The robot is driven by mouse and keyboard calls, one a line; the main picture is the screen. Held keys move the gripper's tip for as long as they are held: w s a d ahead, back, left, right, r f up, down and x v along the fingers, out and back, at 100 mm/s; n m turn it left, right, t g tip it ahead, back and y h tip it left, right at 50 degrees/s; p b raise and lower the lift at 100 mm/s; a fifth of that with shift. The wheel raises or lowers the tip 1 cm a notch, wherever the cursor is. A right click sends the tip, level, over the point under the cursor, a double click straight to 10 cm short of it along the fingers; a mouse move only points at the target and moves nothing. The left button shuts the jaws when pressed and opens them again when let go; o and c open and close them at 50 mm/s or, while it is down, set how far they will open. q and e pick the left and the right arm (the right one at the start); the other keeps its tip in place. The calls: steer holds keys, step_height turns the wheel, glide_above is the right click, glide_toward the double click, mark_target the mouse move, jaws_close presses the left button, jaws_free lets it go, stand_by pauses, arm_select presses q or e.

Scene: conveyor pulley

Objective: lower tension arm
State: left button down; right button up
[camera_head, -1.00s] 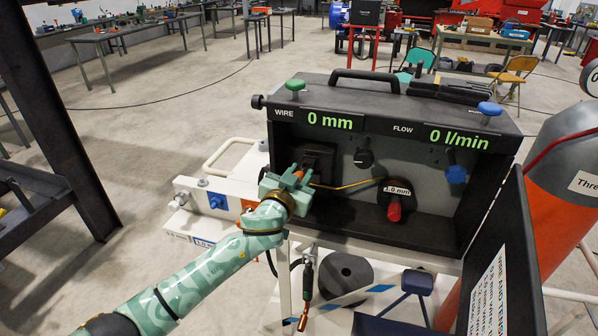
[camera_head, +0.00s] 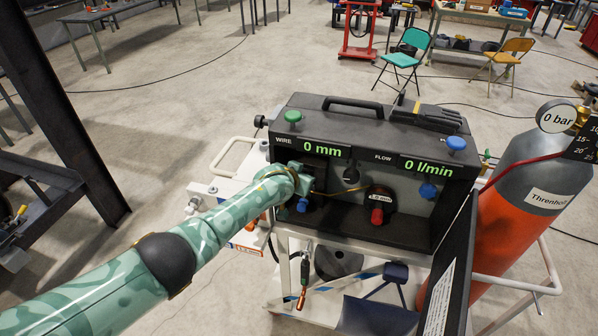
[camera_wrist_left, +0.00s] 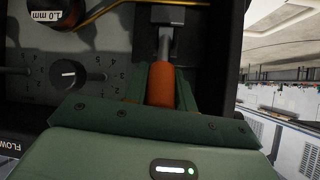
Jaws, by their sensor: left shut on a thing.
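The tension arm shows in the left wrist view as an orange handle (camera_wrist_left: 160,84) on a grey metal lever (camera_wrist_left: 165,42). My left gripper (camera_wrist_left: 160,98) is shut around this handle, with a green finger on each side of it. In the head view my left gripper (camera_head: 310,190) is at the left part of the wire feeder's open bay, and my own wrist hides most of it and the tension arm. The wire feeder (camera_head: 345,115) is a dark box with displays reading 0 mm and 0 l/min. My right gripper is not in view.
A red-tipped 1.0 mm spool hub (camera_head: 378,205) and a blue knob (camera_head: 428,191) sit right of my gripper inside the bay. The feeder's open door (camera_head: 447,275) stands at the right. A gas cylinder (camera_head: 520,190) stands beyond it. A torch (camera_head: 304,275) hangs below.

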arm_select(q)
steer(key=shift+w+r, duration=0.1)
stand_by(0.4)
steer(key=c, duration=1.1)
jaws_free()
steer(key=shift+c, duration=0.2)
steer(key=shift+s+r+p, duration=0.15)
steer(key=shift+s+p, duration=0.05)
steer(key=shift+p, duration=0.3)
steer(key=p+v, duration=0.6)
steer(key=v, duration=0.9)
steer(key=shift+s+a+r, duration=0.15)
steer(key=shift+a+r, duration=0.05)
steer(key=shift+r, duration=0.1)
steer(key=shift+c, duration=0.3)
